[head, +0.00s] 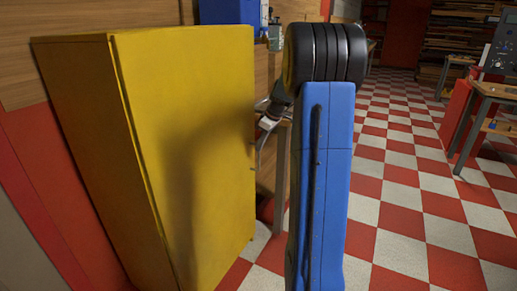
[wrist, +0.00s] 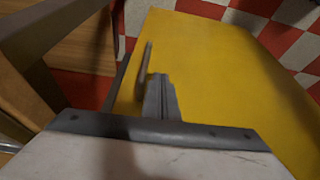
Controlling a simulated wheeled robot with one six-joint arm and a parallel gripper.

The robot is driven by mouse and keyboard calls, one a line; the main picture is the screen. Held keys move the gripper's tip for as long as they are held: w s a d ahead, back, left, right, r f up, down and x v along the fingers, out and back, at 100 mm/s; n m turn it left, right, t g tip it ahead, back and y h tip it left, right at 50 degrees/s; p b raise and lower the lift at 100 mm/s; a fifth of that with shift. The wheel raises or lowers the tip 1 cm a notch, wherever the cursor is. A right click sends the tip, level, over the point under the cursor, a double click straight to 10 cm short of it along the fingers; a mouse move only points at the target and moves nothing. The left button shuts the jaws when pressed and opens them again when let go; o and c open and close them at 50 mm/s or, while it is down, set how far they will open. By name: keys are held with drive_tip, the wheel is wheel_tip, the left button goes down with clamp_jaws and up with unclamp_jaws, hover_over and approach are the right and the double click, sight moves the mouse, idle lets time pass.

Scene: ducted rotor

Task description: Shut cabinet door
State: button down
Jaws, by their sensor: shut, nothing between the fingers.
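The yellow cabinet (head: 85,130) stands at the left in the head view. Its broad yellow door (head: 205,110) faces the right side of the cabinet front, with a dark seam along its left edge; I cannot tell how far it stands open. My gripper (head: 264,105) is partly hidden behind my blue arm, beside the door's right edge. In the wrist view my gripper (wrist: 160,95) is shut and empty, over or close to the yellow door panel (wrist: 225,80), near its left edge. A thin grey bar (wrist: 144,70) shows beside the fingers; contact is unclear.
A wooden workbench with metal legs (head: 280,180) stands behind my arm. A blue box (head: 229,11) is at the back. The red and white checkered floor (head: 420,210) is open to the right, up to another bench (head: 495,90).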

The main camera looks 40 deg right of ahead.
drive_tip(key=v, duration=0.8)
drive_tip(key=shift+s, duration=0.25)
drive_tip(key=s+a+r+m, duration=0.1)
drive_tip(key=s+a, duration=0.4)
drive_tip(key=a, duration=0.3)
drive_tip(key=s+a+r+m+h, duration=0.1)
drive_tip(key=s+a, duration=0.3)
drive_tip(key=a, duration=0.4)
drive_tip(key=s+a+r, duration=0.1)
drive_tip(key=s+a, duration=0.4)
drive_tip(key=a, duration=0.4)
drive_tip(key=s+a+f+m, duration=0.1)
drive_tip(key=s+a+f, duration=0.1)
drive_tip(key=s, duration=0.4)
drive_tip(key=s+a+f+m, duration=0.1)
drive_tip(key=s+a+f, duration=0.2)
drive_tip(key=s, duration=0.3)
drive_tip(key=s+a+f+m+t, duration=0.1)
drive_tip(key=s+a+f, duration=0.2)
drive_tip(key=s, duration=0.3)
drive_tip(key=shift+s+a+h, duration=0.15)
drive_tip(key=shift+a+h, duration=0.25)
drive_tip(key=shift+a, duration=0.5)
drive_tip(key=shift+r, duration=0.1)
